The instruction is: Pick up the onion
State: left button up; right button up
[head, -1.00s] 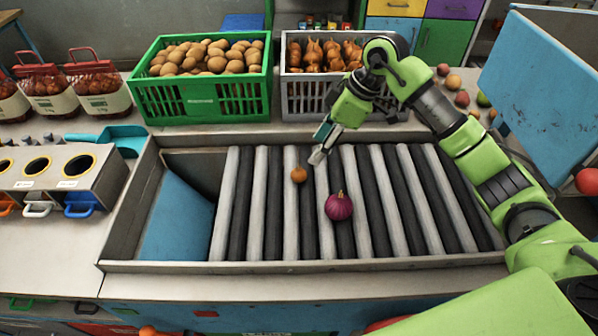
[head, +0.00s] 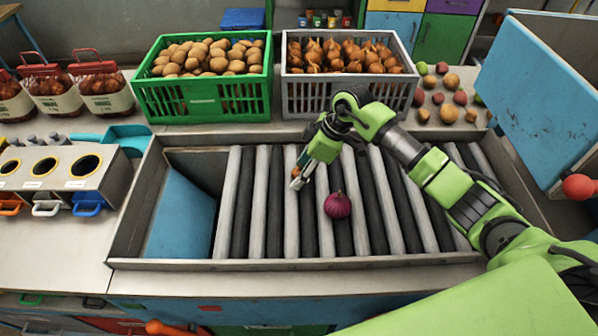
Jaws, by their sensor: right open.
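A small orange-brown onion-like item (head: 295,172) lies on the roller bed, mostly hidden by my right gripper. A round purple-red onion (head: 337,205) lies on the rollers a little to the right and nearer. My right gripper (head: 299,181) is open, pointing down at the small brown item. Its fingers are at or right beside that item; I cannot tell if they touch it. The purple onion stands clear of the gripper. My left gripper is not in view.
The roller bed has a metal rim (head: 300,264) and a blue slope (head: 180,220) at left. Behind stand a green crate (head: 205,100) of potatoes and a grey crate (head: 345,100) of brown onions. Loose produce lies back right. A blue panel (head: 540,100) rises at right.

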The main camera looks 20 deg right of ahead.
jog(key=c, duration=1.1)
jog(key=shift+o, duration=0.2)
jog(key=shift+r, duration=0.1)
